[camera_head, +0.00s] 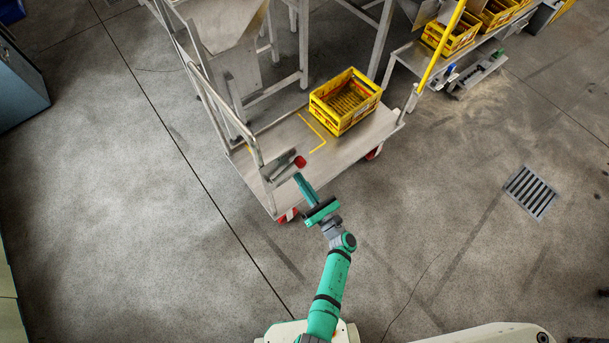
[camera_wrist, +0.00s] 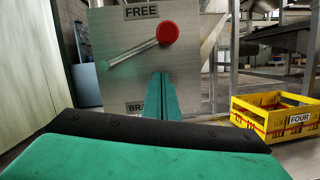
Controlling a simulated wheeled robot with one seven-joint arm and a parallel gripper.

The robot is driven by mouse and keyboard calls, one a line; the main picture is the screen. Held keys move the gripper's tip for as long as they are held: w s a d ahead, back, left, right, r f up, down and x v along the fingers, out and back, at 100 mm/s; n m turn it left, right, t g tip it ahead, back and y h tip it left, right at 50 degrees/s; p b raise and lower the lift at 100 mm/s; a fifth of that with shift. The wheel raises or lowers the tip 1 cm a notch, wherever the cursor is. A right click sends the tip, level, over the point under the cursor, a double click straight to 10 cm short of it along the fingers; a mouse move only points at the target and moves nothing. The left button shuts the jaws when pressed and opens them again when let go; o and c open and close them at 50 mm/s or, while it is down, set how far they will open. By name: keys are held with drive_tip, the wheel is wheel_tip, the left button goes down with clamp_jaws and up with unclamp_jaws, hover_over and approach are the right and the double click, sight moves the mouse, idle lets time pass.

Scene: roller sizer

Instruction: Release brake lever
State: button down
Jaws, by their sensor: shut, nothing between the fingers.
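The brake lever is a silver rod (camera_wrist: 132,53) with a red knob (camera_wrist: 168,31). It is mounted on a metal plate (camera_wrist: 120,85) with a "FREE" label at the top and a partly hidden "BRA…" label at the bottom. The lever slants up to the right, its knob a little below and right of the "FREE" label. In the head view the red knob (camera_head: 300,162) is by the cart's handle end. My gripper (camera_head: 298,176) is shut and empty, close to the knob. In the wrist view its fingers (camera_wrist: 161,80) point at the plate below the knob; contact cannot be told.
The cart deck (camera_head: 275,150) carries a yellow crate (camera_head: 345,101), labelled "FOUR" in the wrist view (camera_wrist: 285,121). The cart's handrail (camera_head: 222,112) rises at its left. A steel machine frame stands behind. A floor drain (camera_head: 530,192) is at right; open floor lies left and right.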

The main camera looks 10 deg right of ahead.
drive_tip(key=v, duration=1)
drive_tip(key=shift+s+r, duration=0.1)
drive_tip(key=s+a+r+n+g+h, duration=0.1)
drive_tip(key=s+a+r+n+h, duration=0.3)
drive_tip(key=s+r+n, duration=0.7)
drive_tip(key=s+a+r+n+g+h, duration=0.2)
drive_tip(key=s+a+r+n+h, duration=0.3)
drive_tip(key=s+r+n, duration=0.6)
drive_tip(key=s+a+n, duration=0.1)
drive_tip(key=s+n, duration=0.1)
drive_tip(key=n, duration=0.9)
drive_tip(key=shift+s+r+n, duration=0.3)
drive_tip(key=shift+s+r, duration=0.05)
